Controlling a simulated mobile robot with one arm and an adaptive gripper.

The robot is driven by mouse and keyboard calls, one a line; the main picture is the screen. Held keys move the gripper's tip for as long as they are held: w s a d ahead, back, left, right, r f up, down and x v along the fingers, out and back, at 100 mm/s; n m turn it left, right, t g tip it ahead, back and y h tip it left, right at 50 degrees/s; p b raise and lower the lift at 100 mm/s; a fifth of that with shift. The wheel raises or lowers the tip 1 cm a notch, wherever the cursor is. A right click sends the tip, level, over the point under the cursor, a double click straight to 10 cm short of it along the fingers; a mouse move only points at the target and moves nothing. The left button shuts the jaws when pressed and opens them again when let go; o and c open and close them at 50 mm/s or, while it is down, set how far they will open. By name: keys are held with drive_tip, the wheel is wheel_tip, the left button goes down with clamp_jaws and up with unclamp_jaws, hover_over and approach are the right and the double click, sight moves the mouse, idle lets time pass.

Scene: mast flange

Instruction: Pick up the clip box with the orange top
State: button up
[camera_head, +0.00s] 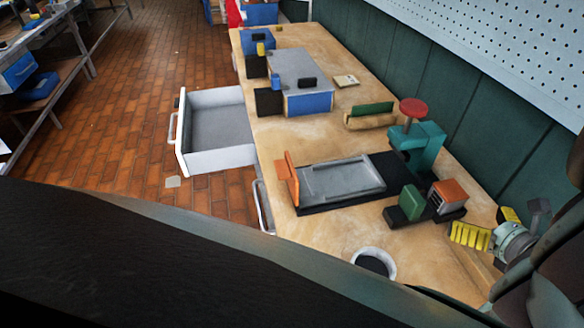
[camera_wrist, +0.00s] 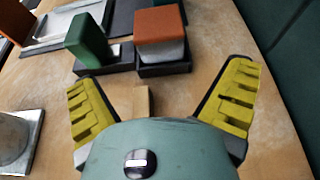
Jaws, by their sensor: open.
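The clip box with the orange top (camera_head: 449,190) has a pale grey body and sits upright in a black holder (camera_head: 452,211) on the bench. In the wrist view the clip box (camera_wrist: 161,38) stands ahead, near the middle top, with its lower part inside the holder (camera_wrist: 164,69). My gripper (camera_head: 488,224) is at the right of the head view, on the near side of the box. Its yellow-padded fingers are spread wide and empty in the wrist view (camera_wrist: 163,80), and the box is beyond the fingertips, not between them.
A green block (camera_head: 411,202) stands close left of the clip box. A grey tray on a black base (camera_head: 342,181) and a teal press with a red knob (camera_head: 418,140) lie beyond. A white ring (camera_head: 373,262) is nearer. A drawer (camera_head: 214,132) is open.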

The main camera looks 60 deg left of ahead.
sight(458, 203)
drive_tip(key=x, duration=0.2)
drive_tip(key=shift+w+a, duration=0.1)
drive_tip(key=shift+a, duration=0.25)
drive_tip(key=x, duration=0.4)
drive_tip(key=shift+w+a+r+p, duration=0.2)
drive_tip(key=shift+a+r+p, duration=0.1)
drive_tip(key=shift+a, duration=0.05)
drive_tip(key=shift+w+a+f, duration=0.1)
drive_tip(key=shift+a+f, duration=0.15)
drive_tip(key=shift+a, duration=0.05)
drive_tip(key=c, duration=1.4)
drive_tip(key=shift+o, duration=0.2)
drive_tip(key=shift+d, duration=0.1)
drive_tip(key=shift+r, duration=0.1)
drive_tip(key=shift+r+p, duration=0.7)
drive_tip(key=shift+r, duration=4.25)
